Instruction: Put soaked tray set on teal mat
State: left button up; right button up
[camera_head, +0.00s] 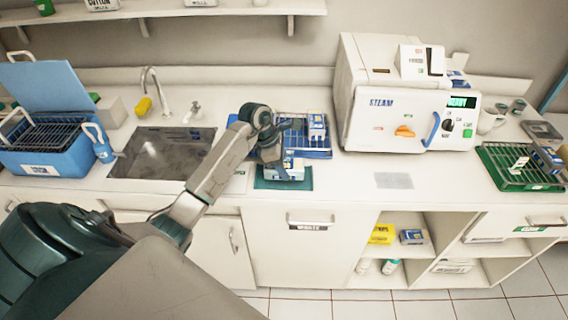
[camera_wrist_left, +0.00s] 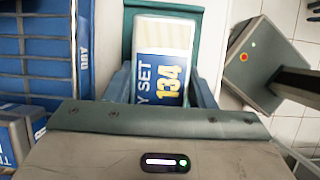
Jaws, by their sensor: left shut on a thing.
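My left gripper (camera_head: 280,158) is shut on a blue and white tray set (camera_head: 293,172) over the teal mat (camera_head: 303,183) at the counter's front. In the left wrist view the tray set (camera_wrist_left: 160,50) sits between the gripper's fingers (camera_wrist_left: 162,92), its label partly showing "Y SET 134". Teal mat (camera_wrist_left: 130,22) shows around its far end. I cannot tell whether the tray set touches the mat. The gripper hides part of the set. My right gripper is in neither view.
Behind the mat is a blue rack (camera_head: 318,153) with another box (camera_head: 316,127). The sink (camera_head: 150,155) and blue soaking tub (camera_head: 60,157) are left. The steam machine (camera_head: 400,110) and green rack (camera_head: 495,165) are right.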

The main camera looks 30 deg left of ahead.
pick_arm(q)
jog(key=shift+f, duration=0.55)
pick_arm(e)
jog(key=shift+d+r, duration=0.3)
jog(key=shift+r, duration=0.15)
pick_arm(q)
jog(key=shift+f, duration=0.15)
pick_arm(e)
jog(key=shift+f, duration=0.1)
pick_arm(q)
jog(key=shift+f, duration=0.15)
jog(key=o, duration=1.1)
jog(key=shift+o, duration=0.2)
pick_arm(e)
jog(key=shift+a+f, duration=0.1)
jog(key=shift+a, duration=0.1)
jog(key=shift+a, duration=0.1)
